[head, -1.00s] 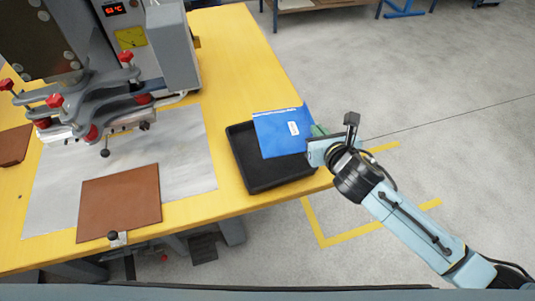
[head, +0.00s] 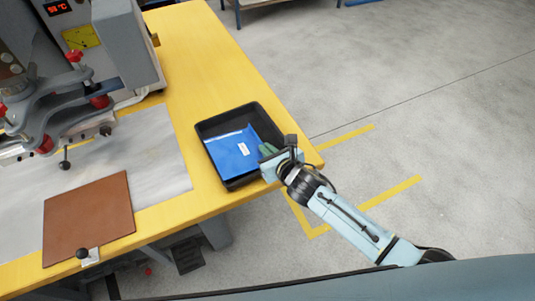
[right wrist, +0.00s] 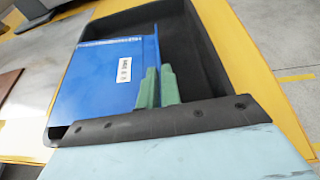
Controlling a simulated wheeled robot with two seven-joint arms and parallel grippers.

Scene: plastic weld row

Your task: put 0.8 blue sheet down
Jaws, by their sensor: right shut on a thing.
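The blue sheet (head: 233,153) has a small white label and lies within the outline of the black tray (head: 226,118) in the head view. In the right wrist view the blue sheet (right wrist: 97,75) is at the left part of the tray (right wrist: 180,20). My right gripper (head: 267,151) is at the tray's right side, its green fingers (right wrist: 155,88) shut on the sheet's right edge. Whether the sheet touches the tray floor is hard to tell. My left gripper is not in view.
The tray stands on a yellow table (head: 190,45) near its right edge. A brown sheet (head: 88,218) lies on a grey plate (head: 150,150) at the left, beside the machine with red knobs (head: 98,88). Table behind the tray is clear.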

